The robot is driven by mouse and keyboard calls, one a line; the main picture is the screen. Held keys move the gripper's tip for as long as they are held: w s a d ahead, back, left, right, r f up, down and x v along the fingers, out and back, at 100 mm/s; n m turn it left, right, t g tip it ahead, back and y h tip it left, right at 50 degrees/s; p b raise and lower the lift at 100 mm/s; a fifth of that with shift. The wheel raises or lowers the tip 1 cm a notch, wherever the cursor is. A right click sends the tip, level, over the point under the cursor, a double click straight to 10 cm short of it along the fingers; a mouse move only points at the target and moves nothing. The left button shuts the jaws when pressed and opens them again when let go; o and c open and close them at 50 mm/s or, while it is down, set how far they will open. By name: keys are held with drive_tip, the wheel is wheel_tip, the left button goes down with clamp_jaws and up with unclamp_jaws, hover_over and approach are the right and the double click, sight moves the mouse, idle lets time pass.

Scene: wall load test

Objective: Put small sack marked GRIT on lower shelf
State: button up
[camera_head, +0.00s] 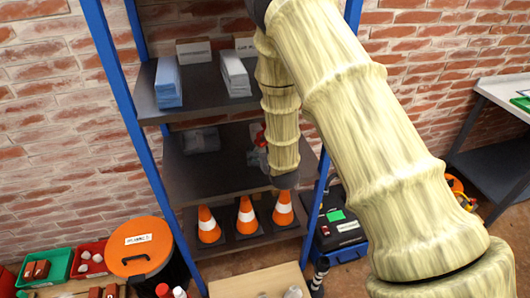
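A shelf unit with blue posts stands against the brick wall. A dark upper shelf (205,100) holds blue and white stacks and boxes. A dark shelf below it (212,178) carries a grey, lumpy sack-like thing (201,140) at its back left. The lowest level (250,242) holds orange cones. My arm, in a pale cover, reaches in from the right to the middle shelf. Small grey and red shapes (258,157) beside the arm's end may be my gripper or a load; I cannot tell which. No GRIT marking is readable, so I cannot identify that sack.
Orange cones (246,217) stand under the middle shelf. An orange-lidded bin (140,245) and red and green trays (60,265) are at lower left. A black and blue case (340,230) stands right of the shelf. A workbench (500,95) is at far right.

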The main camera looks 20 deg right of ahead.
drive_tip(key=shift+r, duration=0.15)
drive_tip(key=shift+s, duration=0.15)
drive_tip(key=b+v, duration=0.2)
drive_tip(key=v, duration=0.9)
drive_tip(key=shift+s+r, duration=0.25)
drive_tip(key=shift+s, duration=0.05)
drive_tip(key=s+d+f+g, duration=0.1)
drive_tip(key=s+f+g, duration=0.6)
drive_tip(key=s+f, duration=1.1)
drive_tip(key=s+f+g, duration=0.3)
drive_tip(key=s+f, duration=0.3)
drive_tip(key=s, duration=0.5)
drive_tip(key=s+f+g, duration=0.3)
drive_tip(key=s+f, duration=0.4)
drive_tip(key=s, duration=0.4)
drive_tip(key=shift+d+g, duration=0.2)
drive_tip(key=shift+g, duration=0.1)
drive_tip(key=shift+w, duration=0.1)
